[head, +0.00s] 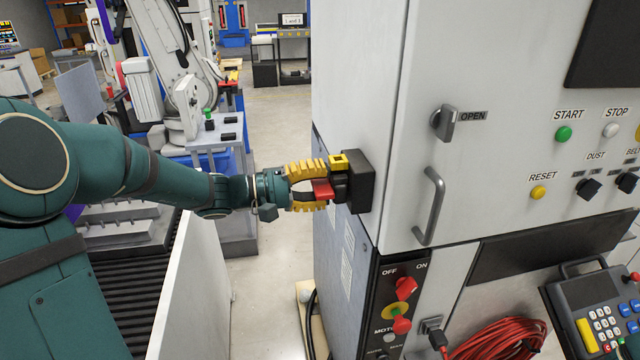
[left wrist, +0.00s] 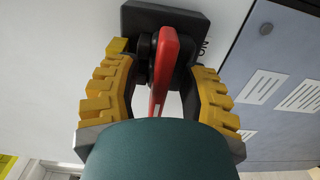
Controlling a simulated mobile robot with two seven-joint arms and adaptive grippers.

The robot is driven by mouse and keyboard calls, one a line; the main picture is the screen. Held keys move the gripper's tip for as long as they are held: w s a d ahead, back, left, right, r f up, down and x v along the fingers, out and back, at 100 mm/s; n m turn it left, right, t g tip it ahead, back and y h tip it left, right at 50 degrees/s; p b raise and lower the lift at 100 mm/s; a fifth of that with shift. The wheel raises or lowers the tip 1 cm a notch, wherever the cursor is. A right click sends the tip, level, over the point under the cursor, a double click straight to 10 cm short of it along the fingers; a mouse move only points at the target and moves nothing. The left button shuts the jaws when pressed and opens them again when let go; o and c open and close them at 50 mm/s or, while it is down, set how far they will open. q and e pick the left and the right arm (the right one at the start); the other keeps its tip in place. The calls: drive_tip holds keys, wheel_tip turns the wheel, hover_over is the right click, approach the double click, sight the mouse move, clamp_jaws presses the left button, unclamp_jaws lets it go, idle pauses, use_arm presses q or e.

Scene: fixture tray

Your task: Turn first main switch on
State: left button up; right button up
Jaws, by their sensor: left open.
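The main switch is a black box (head: 361,182) with a red handle (head: 322,188), mounted on the left side of the grey cabinet. My left gripper (head: 334,182), with yellow ribbed fingers, is open around the red handle. In the left wrist view the red handle (left wrist: 166,62) stands between the two fingers, with a visible gap on its right side. The black switch base (left wrist: 188,22) is behind it, and lettering beside it is partly hidden by a finger. My right gripper is not in view.
The cabinet front has an OPEN latch (head: 443,123), a door handle (head: 430,206), and START (head: 564,133) and RESET buttons (head: 538,192). A lower panel carries red OFF/ON knobs (head: 405,288). A teach pendant (head: 600,312) and coiled red cable (head: 500,338) are at lower right.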

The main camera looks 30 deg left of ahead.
use_arm(q)
clamp_jaws()
idle(0.5)
drive_tip(key=n+p, duration=0.2)
drive_tip(key=n, duration=0.3)
drive_tip(key=shift+r+n, duration=0.15)
drive_tip(key=shift+n, duration=0.15)
drive_tip(key=n+p, duration=0.3)
drive_tip(key=n, duration=0.1)
drive_tip(key=shift+p, duration=0.3)
drive_tip(key=n+p, duration=0.3)
drive_tip(key=n, duration=0.2)
drive_tip(key=shift+p, duration=0.4)
drive_tip(key=shift+n+p, duration=1.1)
drive_tip(key=shift+n, duration=0.6)
